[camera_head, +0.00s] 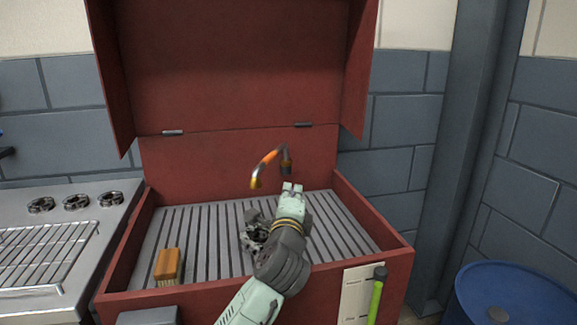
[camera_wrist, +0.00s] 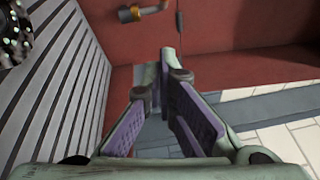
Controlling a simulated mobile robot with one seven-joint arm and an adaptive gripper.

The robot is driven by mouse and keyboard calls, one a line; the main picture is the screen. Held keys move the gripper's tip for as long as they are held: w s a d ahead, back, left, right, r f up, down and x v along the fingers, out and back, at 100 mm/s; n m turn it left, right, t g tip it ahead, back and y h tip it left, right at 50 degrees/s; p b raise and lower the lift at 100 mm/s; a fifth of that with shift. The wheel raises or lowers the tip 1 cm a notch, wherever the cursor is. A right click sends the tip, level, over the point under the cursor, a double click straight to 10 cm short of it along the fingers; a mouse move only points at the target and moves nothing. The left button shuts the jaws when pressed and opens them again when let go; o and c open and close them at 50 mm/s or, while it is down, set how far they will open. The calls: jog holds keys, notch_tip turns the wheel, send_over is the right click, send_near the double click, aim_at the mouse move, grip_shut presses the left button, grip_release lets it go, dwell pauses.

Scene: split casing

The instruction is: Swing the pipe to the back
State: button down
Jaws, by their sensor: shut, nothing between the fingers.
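The pipe (camera_head: 268,164) is a short curved spout, orange in the middle with a brassy end. It rises from a dark base at the back of the open red casing (camera_head: 392,267), and its free end points to the left and forward. In the wrist view the pipe (camera_wrist: 150,10) shows only in part at the top edge. My gripper (camera_head: 292,187) is over the slatted floor, just in front of and below the pipe's base, apart from it. In the wrist view its fingertips (camera_wrist: 158,72) are together with nothing between them.
The casing's raised lid (camera_head: 240,65) stands behind. A brush (camera_head: 168,265) lies at the front left of the slats. A dark, pale-speckled object (camera_head: 252,235) is beside my wrist. A stove (camera_head: 50,240) is left, a blue drum (camera_head: 515,290) right.

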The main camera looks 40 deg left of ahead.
dwell(0.3)
jog(key=w+a+r+p, duration=0.1)
jog(key=w+a+p, duration=0.4)
jog(key=w+a, duration=0.2)
jog(key=shift+a+r, duration=0.15)
jog(key=shift+a, duration=0.85)
jog(key=shift+a, duration=0.1)
